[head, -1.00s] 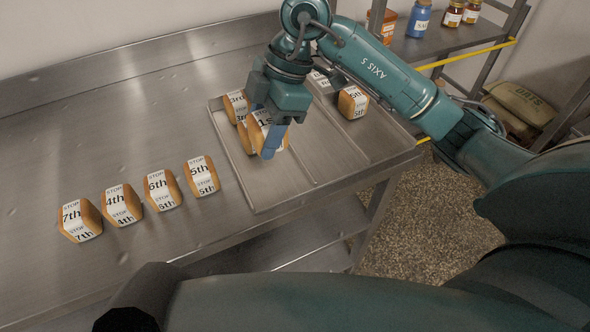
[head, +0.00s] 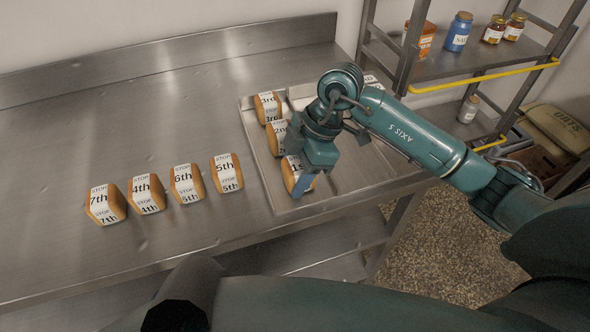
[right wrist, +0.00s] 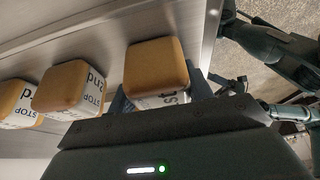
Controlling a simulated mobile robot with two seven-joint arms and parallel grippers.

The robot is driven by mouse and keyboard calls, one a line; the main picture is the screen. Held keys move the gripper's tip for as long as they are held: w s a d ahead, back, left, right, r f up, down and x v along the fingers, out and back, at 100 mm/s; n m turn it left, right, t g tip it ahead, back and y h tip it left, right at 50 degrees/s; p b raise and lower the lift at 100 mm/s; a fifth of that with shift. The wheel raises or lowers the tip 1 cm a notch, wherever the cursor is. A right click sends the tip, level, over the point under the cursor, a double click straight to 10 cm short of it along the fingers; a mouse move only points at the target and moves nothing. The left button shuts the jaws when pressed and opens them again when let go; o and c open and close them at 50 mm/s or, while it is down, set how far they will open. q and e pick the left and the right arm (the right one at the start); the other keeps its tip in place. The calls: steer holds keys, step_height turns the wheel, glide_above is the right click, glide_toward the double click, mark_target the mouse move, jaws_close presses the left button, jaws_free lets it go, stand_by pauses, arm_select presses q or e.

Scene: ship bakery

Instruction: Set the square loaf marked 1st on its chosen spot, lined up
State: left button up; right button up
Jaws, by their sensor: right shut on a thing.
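The square loaf marked 1st (head: 290,172) is at the near end of the tray's left compartment, in line with the 2nd loaf (head: 276,143) and 3rd loaf (head: 267,107) behind it. My right gripper (head: 305,183) is shut on the 1st loaf from above; its fingers and wrist hide part of it. In the right wrist view the 1st loaf (right wrist: 153,66) is beside the 2nd loaf (right wrist: 66,86), with a gap between them. It looks upright and low over or on the tray floor; I cannot tell if it touches.
The metal tray (head: 335,194) lies at the bench's right end, its right part mostly behind my arm. Loaves marked 7th (head: 105,205), 4th (head: 146,194), 6th (head: 187,184) and 5th (head: 226,174) stand on the bench (head: 160,130) to the left. A jar shelf (head: 450,62) is behind right.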

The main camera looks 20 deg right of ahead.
steer(key=shift+f, duration=0.15)
steer(key=o, duration=1)
steer(key=shift+r, duration=0.3)
steer(key=v, duration=1.2)
steer(key=shift+s+f, duration=0.1)
steer(key=shift+f, duration=0.05)
